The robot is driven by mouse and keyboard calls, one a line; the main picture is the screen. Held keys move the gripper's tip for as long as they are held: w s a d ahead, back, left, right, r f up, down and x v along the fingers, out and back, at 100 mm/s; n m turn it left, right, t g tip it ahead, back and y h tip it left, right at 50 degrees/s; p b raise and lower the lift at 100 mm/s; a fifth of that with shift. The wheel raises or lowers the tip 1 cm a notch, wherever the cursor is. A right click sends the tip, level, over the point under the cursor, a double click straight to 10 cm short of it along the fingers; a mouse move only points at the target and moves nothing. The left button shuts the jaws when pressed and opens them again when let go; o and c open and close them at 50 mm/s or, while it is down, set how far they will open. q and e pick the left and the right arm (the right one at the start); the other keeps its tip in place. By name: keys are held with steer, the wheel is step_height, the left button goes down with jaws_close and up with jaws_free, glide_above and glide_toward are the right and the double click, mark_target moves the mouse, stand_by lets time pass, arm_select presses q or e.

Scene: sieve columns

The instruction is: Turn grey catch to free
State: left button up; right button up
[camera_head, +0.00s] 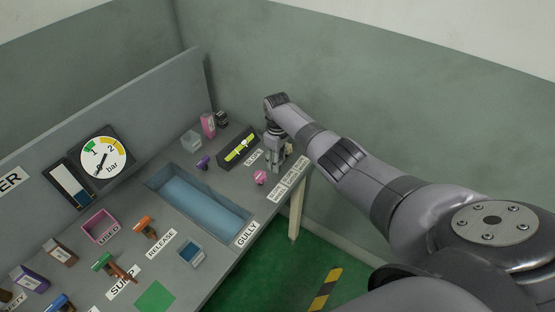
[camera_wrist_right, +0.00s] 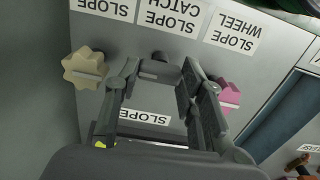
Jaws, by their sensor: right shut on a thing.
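The grey catch (camera_wrist_right: 159,68) shows in the right wrist view, below the "SLOPE CATCH" label (camera_wrist_right: 172,14). My right gripper (camera_wrist_right: 161,75) is around it, with a finger on each side, and is shut on it. The fingers hide part of the catch, so its turned position cannot be read. In the head view my right gripper (camera_head: 275,155) is at the far right end of the bench, and the catch is hidden there. My left gripper is not in view.
A beige knob (camera_wrist_right: 84,67) and a pink knob (camera_wrist_right: 229,97) flank the gripper closely. The slope gauge (camera_head: 239,147) lies just left of it. The gully trough (camera_head: 200,205), pink tray (camera_head: 100,227) and several coloured handles are farther left. The bench edge is near.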

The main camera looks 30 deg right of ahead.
steer(key=o, duration=1.1)
steer(key=shift+o, duration=0.2)
step_height(320, 180, up, 12)
